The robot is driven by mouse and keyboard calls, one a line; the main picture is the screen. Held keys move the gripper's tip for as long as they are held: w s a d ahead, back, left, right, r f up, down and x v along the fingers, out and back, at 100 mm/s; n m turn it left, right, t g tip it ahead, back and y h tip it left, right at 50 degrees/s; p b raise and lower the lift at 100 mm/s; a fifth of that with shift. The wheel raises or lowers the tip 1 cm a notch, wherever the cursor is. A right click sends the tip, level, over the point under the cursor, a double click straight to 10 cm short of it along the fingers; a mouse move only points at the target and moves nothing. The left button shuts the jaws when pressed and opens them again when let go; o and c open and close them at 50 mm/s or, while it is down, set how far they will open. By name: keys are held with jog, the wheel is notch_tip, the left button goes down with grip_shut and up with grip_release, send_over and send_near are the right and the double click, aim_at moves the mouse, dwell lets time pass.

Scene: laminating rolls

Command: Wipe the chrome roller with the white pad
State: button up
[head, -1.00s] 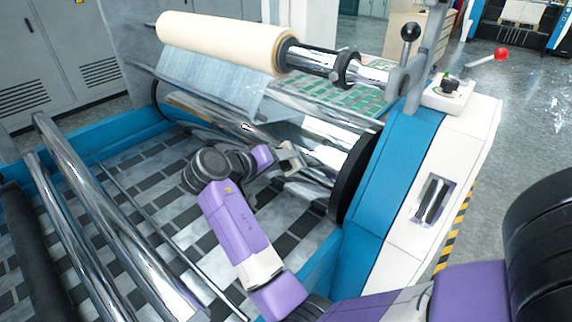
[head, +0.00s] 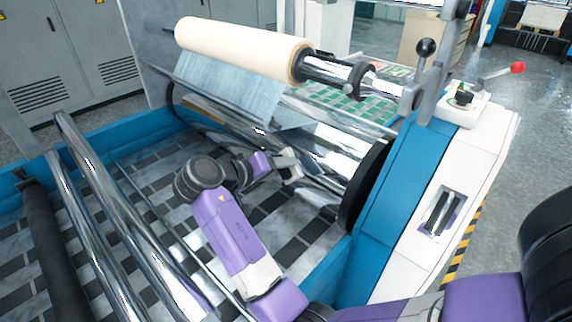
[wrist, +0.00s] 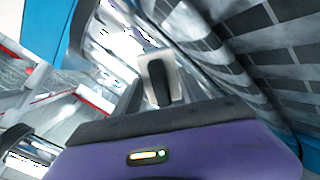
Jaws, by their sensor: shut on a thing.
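The chrome roller (head: 335,137) is the large shiny cylinder below the film roll, with a black disc at its right end. My gripper (head: 288,165) is at the front face of this roller, left of the black disc. It is shut on the white pad (head: 294,168), a small pale block seen at its tip. In the wrist view the pad (wrist: 153,66) shows behind a dark finger, with bright chrome at its upper left. The pad looks very close to the roller; I cannot tell whether they touch.
A cream film roll (head: 245,50) hangs above with a clear web running down. Thin chrome bars (head: 100,215) cross the left side. A blue and white side housing (head: 415,190) stands to the right. The tiled floor (head: 160,205) shows within the blue frame.

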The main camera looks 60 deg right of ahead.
jog(key=shift+w+a+r, duration=0.1)
jog(key=shift+a+r, duration=0.1)
jog(key=shift+a, duration=0.3)
jog(key=p+v, duration=0.1)
jog(key=v, duration=0.2)
dwell(0.7)
